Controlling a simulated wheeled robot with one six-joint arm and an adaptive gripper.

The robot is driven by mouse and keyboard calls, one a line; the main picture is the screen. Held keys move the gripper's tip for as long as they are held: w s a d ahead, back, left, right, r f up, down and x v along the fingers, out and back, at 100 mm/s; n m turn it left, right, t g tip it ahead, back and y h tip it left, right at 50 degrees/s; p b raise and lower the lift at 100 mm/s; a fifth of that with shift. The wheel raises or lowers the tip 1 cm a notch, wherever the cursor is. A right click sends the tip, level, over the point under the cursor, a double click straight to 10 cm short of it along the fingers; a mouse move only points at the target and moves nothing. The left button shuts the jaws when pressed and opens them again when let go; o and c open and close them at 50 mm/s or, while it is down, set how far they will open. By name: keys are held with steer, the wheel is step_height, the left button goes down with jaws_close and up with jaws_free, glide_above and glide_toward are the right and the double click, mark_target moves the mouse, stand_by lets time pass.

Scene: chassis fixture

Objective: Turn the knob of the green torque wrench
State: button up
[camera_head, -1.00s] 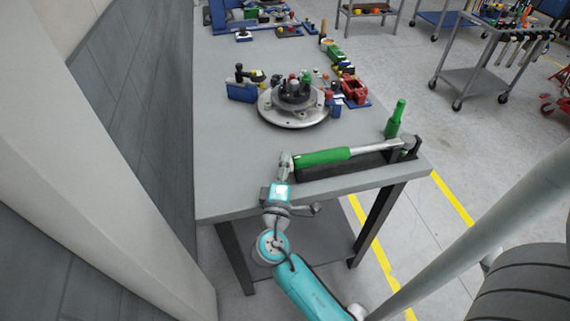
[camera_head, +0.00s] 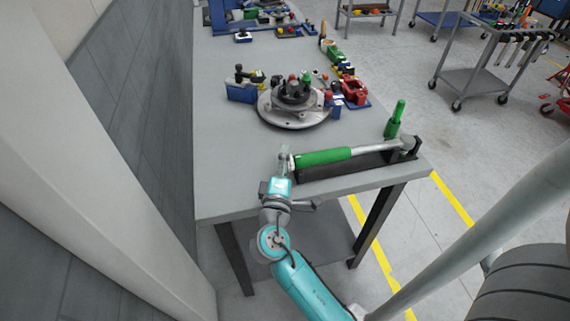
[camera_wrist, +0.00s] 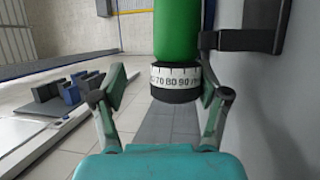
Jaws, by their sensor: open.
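The green torque wrench (camera_head: 323,157) lies in a black holder (camera_head: 345,168) along the near edge of the workbench, its silver shaft running right to the head. Its knob (camera_wrist: 175,95), a black ring below a white scale, shows in the wrist view at the end of the green handle (camera_wrist: 177,35). My gripper (camera_wrist: 159,92) is open, with one finger on each side of the knob. The left finger stands clear of it; the right fingertip is close, and I cannot tell whether it touches. In the head view my gripper (camera_head: 285,158) is at the handle's left end.
A green bottle-shaped object (camera_head: 396,119) stands behind the wrench's right end. A round metal fixture (camera_head: 293,108) and a red block (camera_head: 354,89) sit farther back on the grey workbench (camera_head: 225,150). The bench's near left is clear.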

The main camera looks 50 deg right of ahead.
step_height(320, 180, up, 8)
steer(key=shift+f, duration=0.2)
steer(key=shift+f, duration=0.1)
steer(key=shift+w+a+f, duration=0.1)
steer(key=shift+a+f, duration=0.75)
steer(key=shift+f, duration=1.05)
steer(key=shift+w+a+f, duration=0.15)
steer(key=shift+a+f, duration=0.75)
steer(key=shift+f, duration=1)
steer(key=shift+w+a+f, duration=0.1)
steer(key=shift+a+f, duration=0.75)
steer(key=shift+f, duration=1.05)
